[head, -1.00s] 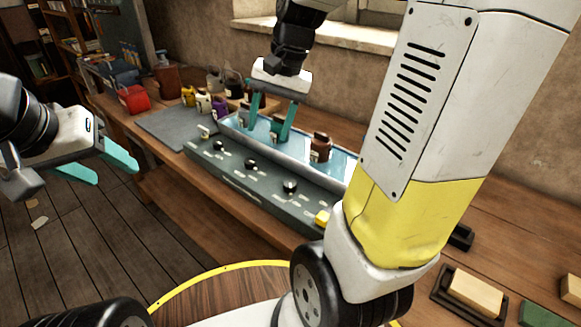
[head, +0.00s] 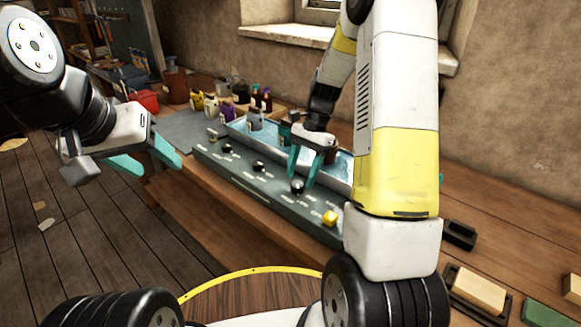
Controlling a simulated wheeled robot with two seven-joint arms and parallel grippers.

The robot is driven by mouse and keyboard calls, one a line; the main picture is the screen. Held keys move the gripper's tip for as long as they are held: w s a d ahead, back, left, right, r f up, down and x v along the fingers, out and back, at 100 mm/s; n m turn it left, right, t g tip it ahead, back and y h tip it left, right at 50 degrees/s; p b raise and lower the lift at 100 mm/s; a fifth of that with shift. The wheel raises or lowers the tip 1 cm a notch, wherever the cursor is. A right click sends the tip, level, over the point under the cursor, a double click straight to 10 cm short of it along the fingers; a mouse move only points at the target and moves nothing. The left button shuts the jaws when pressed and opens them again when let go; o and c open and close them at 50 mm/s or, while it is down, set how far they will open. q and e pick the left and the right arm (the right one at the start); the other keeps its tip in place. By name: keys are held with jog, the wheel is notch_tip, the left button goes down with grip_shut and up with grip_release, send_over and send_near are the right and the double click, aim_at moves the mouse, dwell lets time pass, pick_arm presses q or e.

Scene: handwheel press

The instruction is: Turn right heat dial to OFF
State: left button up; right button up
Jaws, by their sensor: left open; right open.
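The control panel (head: 245,178) is a dark grey-green sloped box along the front of the bench, with black dials and pale markings. The right heat dial (head: 297,187) is the black knob nearest the yellow block. The dial's pointer and markings are too small to read. My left gripper (head: 158,165) is open and empty, off the bench's front edge at the left.
Two other dials, the middle one (head: 258,166) and the left one (head: 227,148), sit farther along the panel. My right arm hides part of the bench.

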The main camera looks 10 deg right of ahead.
jog(key=shift+x, duration=1.1)
jog(key=shift+c, duration=0.4)
grip_shut()
jog(key=shift+n, duration=0.4)
jog(key=n, duration=0.1)
jog(key=n+g+h, duration=0.1)
jog(key=n, duration=0.1)
jog(key=shift+w+a+n, duration=0.15)
jog(key=shift+n, duration=0.15)
jog(key=shift+a+n+g+h, duration=0.15)
jog(key=shift+n+h, duration=0.3)
jog(key=shift+n, duration=0.7)
jog(key=shift+d+n+g+h, duration=0.15)
jog(key=shift+n+h, duration=0.3)
jog(key=shift+n, duration=0.7)
jog(key=shift+a, duration=0.1)
